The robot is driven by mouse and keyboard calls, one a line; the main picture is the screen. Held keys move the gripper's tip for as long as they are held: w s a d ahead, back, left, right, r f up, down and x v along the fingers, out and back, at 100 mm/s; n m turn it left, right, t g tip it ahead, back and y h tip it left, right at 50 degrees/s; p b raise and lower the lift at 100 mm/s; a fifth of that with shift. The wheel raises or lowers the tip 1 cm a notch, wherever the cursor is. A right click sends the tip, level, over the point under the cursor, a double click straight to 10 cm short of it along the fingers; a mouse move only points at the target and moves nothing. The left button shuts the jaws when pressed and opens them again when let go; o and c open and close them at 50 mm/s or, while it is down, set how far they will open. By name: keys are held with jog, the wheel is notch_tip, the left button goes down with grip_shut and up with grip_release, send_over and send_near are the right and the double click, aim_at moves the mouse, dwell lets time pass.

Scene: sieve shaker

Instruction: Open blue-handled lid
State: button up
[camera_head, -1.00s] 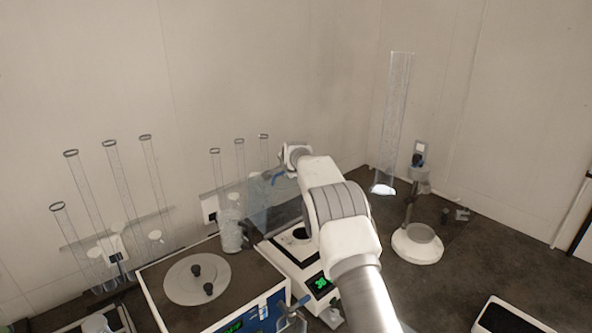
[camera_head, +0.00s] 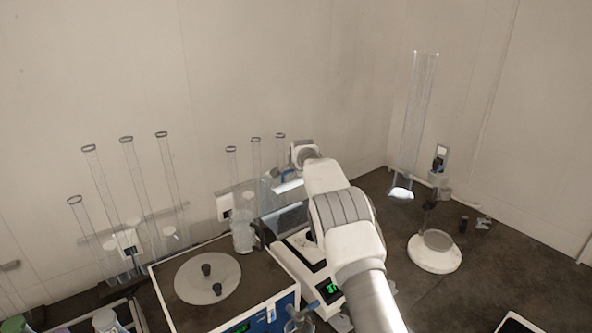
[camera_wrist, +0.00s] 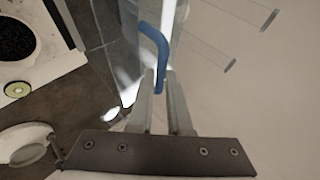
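The blue handle (camera_wrist: 155,45) is a curved bar on the edge of a clear lid (camera_wrist: 176,20) in the wrist view. My gripper (camera_wrist: 161,78) has its two narrow fingers close on either side of the handle's lower end and looks shut on it. In the head view the clear lid (camera_head: 284,218) stands raised over the back of a white instrument (camera_head: 308,270) with a green display. My arm hides part of the instrument, and the fingertips are hard to see there.
Left of the instrument is a blue-fronted box with a round grey lid (camera_head: 207,278). A small bottle (camera_head: 243,236) stands behind it. Glass tubes (camera_head: 150,190) line the wall.

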jog(key=o, duration=0.4)
jog(key=shift+r, duration=0.2)
jog(key=shift+f, duration=0.1)
jog(key=shift+s, duration=0.1)
jog(key=b+v, duration=0.4)
jog(key=v, duration=1.3)
jog(key=shift+d+b, duration=0.15)
jog(key=shift+b, duration=0.15)
jog(key=shift+s, duration=0.1)
